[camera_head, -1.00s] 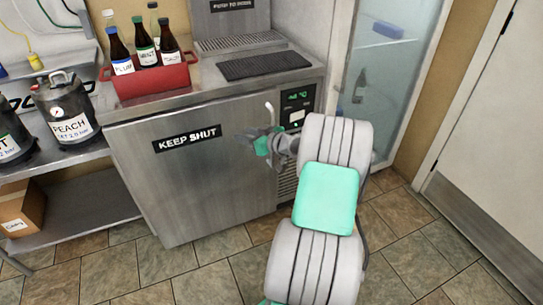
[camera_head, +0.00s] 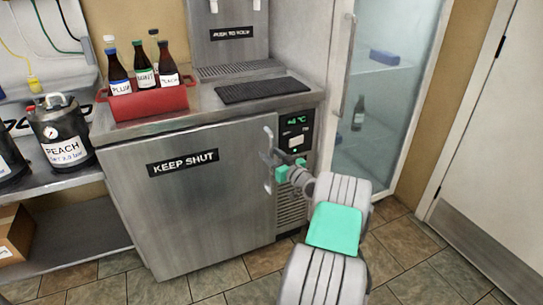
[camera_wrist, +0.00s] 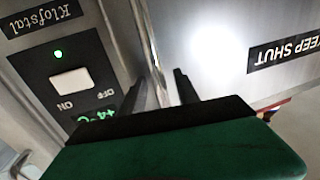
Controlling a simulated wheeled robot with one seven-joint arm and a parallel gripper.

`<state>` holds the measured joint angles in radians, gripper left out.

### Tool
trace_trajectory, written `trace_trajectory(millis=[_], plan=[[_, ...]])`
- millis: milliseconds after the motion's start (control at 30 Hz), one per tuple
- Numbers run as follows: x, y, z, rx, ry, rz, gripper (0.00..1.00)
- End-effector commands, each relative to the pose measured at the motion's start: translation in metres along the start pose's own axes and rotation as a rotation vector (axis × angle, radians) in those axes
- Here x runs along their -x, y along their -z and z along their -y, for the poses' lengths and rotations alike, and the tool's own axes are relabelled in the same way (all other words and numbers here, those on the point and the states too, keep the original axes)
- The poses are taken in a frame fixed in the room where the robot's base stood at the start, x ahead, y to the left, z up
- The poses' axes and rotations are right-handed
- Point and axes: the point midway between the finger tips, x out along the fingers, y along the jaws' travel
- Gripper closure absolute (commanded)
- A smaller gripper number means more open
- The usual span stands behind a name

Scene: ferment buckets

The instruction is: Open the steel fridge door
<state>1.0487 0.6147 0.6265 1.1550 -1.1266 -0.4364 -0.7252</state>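The steel fridge door (camera_head: 190,215) with its KEEP SHUT label is closed, flush with the cabinet. Its upright bar handle (camera_head: 268,180) is at the door's right edge. My gripper (camera_head: 272,157) is at the handle, its fingers pointing left towards the door and partly overlapping the bar. In the wrist view the two dark fingers (camera_wrist: 158,85) stand apart, with a pale metal strip, apparently the handle, between them. I cannot tell whether either finger touches it. The KEEP SHUT label (camera_wrist: 284,55) shows upside down there.
A control panel (camera_head: 295,132) with a green display is right of the handle. A red caddy (camera_head: 150,103) of bottles and a black mat (camera_head: 262,90) lie on top. A glass-door cabinet (camera_head: 385,110) stands at right. Tiled floor is open in front.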

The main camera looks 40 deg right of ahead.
Motion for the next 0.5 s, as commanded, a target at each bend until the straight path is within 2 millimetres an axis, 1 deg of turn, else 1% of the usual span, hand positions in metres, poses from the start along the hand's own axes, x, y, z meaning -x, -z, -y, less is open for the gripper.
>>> trace_trajectory(millis=[33,67,433,500], plan=[[0.0001,0.0,0.0001,0.0,0.0,0.0,0.66],[0.0001,0.0,0.0001,0.0,0.0,0.0,0.68],[0.0002,0.0,0.0002,0.0,0.0,0.0,0.98],[0.0002,-0.0001,0.0002,0.0,0.001,0.001,1.0]])
